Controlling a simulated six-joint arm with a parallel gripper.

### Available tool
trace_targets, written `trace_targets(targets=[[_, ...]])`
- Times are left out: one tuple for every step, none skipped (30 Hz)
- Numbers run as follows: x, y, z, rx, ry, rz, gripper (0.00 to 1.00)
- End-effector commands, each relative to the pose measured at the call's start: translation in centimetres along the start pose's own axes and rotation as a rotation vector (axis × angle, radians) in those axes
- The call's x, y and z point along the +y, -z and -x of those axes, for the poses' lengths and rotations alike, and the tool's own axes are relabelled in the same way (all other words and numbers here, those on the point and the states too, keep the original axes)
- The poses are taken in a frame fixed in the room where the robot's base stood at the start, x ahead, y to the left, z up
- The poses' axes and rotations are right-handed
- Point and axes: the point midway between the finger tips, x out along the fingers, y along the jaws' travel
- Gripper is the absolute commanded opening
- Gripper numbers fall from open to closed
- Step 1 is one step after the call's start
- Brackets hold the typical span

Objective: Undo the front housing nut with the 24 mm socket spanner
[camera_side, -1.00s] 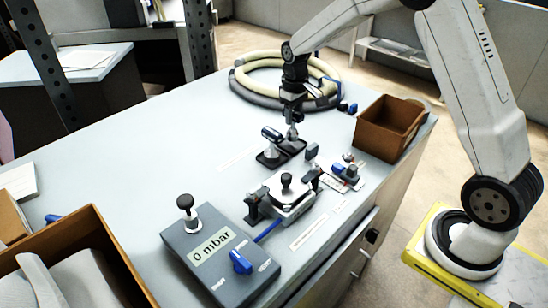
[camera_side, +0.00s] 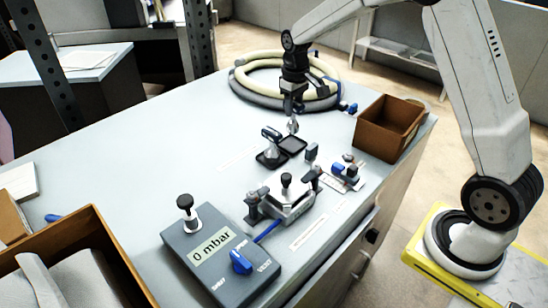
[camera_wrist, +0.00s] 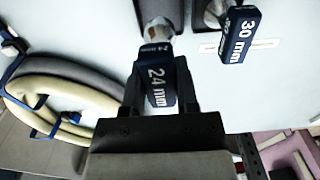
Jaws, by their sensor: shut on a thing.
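My gripper (camera_side: 294,100) is shut on the blue handle of the 24 mm socket spanner (camera_side: 293,126). In the wrist view the handle marked 24 mm (camera_wrist: 156,82) sits between the two fingers of my gripper (camera_wrist: 160,98). In the side view the spanner hangs upright, its silver socket end above the empty black pad (camera_side: 292,144) of the holder. The housing (camera_side: 291,203) is a light metal block in the middle of the bench, with a black knob on top and dark clamps at its sides. I cannot make out its front nut.
The 30 mm spanner (camera_side: 271,137) stands in the other holder pad and shows in the wrist view (camera_wrist: 238,35). A coiled hose (camera_side: 240,86) lies behind. A brown bin (camera_side: 388,145) is right. A grey gauge box (camera_side: 205,270) reading 0 mbar is in front. The bench's left middle is clear.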

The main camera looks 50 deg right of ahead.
Motion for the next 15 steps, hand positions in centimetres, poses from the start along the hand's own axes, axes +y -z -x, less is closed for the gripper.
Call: trace_targets(targets=[[0.0,0.0,0.0,0.001,0.0,0.0,0.0],[0.0,0.0,0.1,0.001,0.0,0.0,0.0],[0.0,0.0,0.1,0.001,0.0,0.0,0.0],[0.0,0.0,0.1,0.001,0.0,0.0,0.0],[-0.1,0.0,0.1,0.001,0.0,0.0,0.0],[-0.1,-0.1,0.2,0.002,0.0,0.0,0.0],[-0.2,-0.2,0.3,0.002,0.0,0.0,0.0],[-0.3,-0.2,0.4,0.002,0.0,0.0,0.0],[-0.5,-0.4,0.6,0.003,0.0,0.001,0.0],[-0.6,-0.5,0.8,0.003,-0.001,0.001,0.0],[-0.8,-0.7,1.0,0.002,0.0,0.001,0.0],[-1.0,-0.9,1.2,0.002,0.0,0.002,0.0],[-1.2,-1.1,1.5,0.003,-0.001,0.002,0.0],[-1.4,-1.4,1.7,0.003,-0.001,0.002,0.0],[-1.7,-1.8,2.1,0.003,0.0,0.002,0.0]])
